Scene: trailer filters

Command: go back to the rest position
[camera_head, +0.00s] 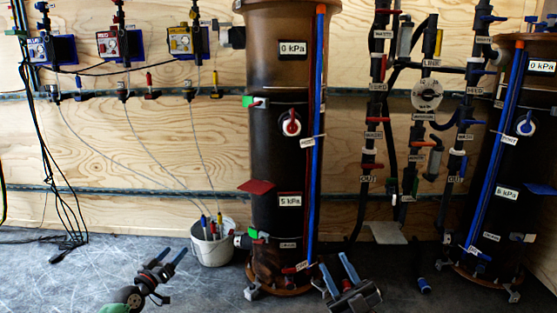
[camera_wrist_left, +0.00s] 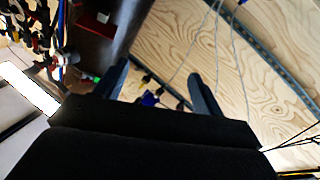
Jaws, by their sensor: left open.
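My left gripper (camera_head: 167,258) is low in front of the wood wall in the head view, left of the white bucket. Its two fingers are apart with nothing between them. The left wrist view also shows this gripper (camera_wrist_left: 158,82) open and empty, with the plywood wall beyond it. My right gripper (camera_head: 338,268) is at the bottom of the head view, in front of the floor and just right of the brown filter column's foot. Its two fingers are apart and I see nothing held between them.
A tall brown filter column (camera_head: 275,160) stands in the middle, and a second dark column (camera_head: 505,170) at the right. A white bucket (camera_head: 212,246) with tools stands on the floor. Dosing pumps (camera_head: 120,44) hang on the wall. Black cables (camera_head: 62,205) hang at left.

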